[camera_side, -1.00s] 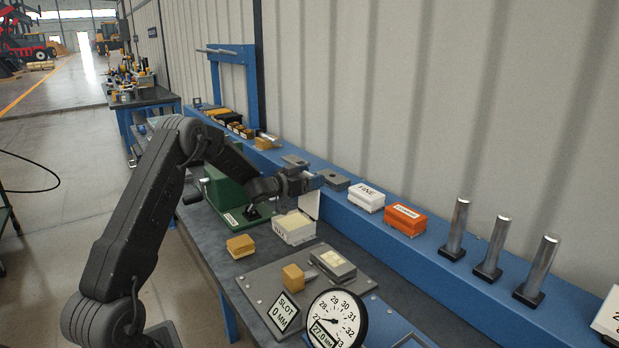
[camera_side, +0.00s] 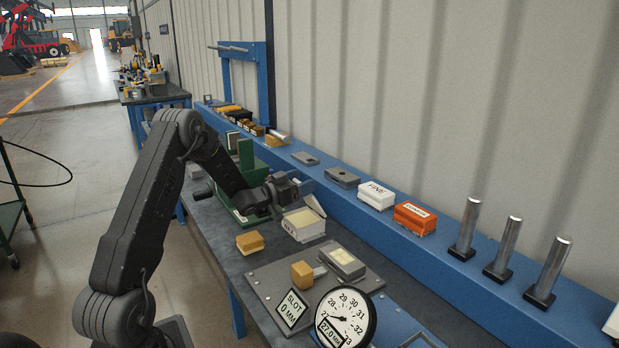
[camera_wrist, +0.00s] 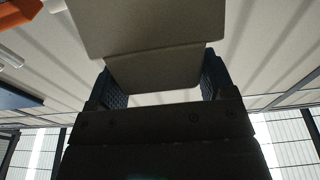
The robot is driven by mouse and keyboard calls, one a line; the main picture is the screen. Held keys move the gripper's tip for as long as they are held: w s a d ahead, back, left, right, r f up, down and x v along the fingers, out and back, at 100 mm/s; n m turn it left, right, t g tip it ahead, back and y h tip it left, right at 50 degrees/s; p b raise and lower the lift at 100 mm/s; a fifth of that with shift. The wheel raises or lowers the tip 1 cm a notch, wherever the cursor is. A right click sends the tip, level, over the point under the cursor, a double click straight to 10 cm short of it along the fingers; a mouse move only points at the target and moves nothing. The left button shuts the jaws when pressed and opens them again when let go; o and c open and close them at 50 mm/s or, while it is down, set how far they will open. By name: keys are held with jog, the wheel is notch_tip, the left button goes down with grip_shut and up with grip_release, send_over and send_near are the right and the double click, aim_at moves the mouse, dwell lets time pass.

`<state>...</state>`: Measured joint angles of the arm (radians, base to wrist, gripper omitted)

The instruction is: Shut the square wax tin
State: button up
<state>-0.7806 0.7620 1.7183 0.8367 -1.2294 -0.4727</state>
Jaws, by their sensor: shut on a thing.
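The square wax tin (camera_side: 304,228) is a white box with pale cream wax inside, on the dark bench. Its lid (camera_side: 315,205) stands open and tilted at the back edge of the tin. My gripper (camera_side: 302,187) is just above and behind the tin, at the lid. In the wrist view, my gripper (camera_wrist: 160,85) has a flat grey-beige plate, the lid (camera_wrist: 155,65), between its fingers. The lid's grip point is partly hidden in the side view. The tin's label is too small to read.
A green machine (camera_side: 245,170) stands close behind my arm. A tan block (camera_side: 250,242) lies left of the tin. A grey plate (camera_side: 265,285) with a block and a small tin, and a dial gauge (camera_side: 345,318), are in front. A blue rail (camera_side: 350,203) carries white and orange boxes.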

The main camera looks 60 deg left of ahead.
jog(key=shift+s+f+t, duration=0.8)
jog(key=shift+s+f, duration=0.25)
jog(key=shift+f, duration=0.05)
jog(key=shift+s+f, duration=0.45)
jog(key=shift+s, duration=0.1)
jog(key=shift+d, duration=0.1)
jog(key=o, duration=1.3)
jog(key=shift+r, duration=0.15)
jog(key=shift+c, duration=0.2)
jog(key=s+a+r, duration=0.5)
jog(key=s+r, duration=0.5)
jog(key=r, duration=0.1)
jog(key=shift+a, duration=0.35)
